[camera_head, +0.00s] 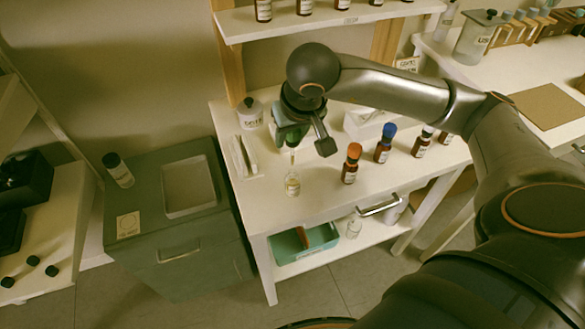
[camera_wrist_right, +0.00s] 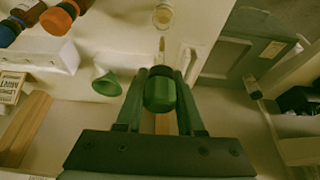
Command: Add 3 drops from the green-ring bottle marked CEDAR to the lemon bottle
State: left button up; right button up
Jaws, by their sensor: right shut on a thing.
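My right gripper (camera_head: 302,130) is shut on a green dropper bulb (camera_wrist_right: 160,94), with a thin glass pipette (camera_wrist_right: 162,50) pointing down. The pipette is above a small clear bottle (camera_head: 292,184) with a pale label, which stands open on the white table. It also shows in the wrist view (camera_wrist_right: 163,15). Brown bottles with an orange cap (camera_head: 351,163) and a blue cap (camera_head: 384,144) stand to the right. My left gripper is out of view.
A grey cabinet (camera_head: 145,230) adjoins the table (camera_head: 330,205), whose front edge is bare. A shelf (camera_head: 330,20) with bottles hangs behind.

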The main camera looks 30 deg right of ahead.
jog(key=shift+r+p, duration=1)
jog(key=shift+r, duration=0.95)
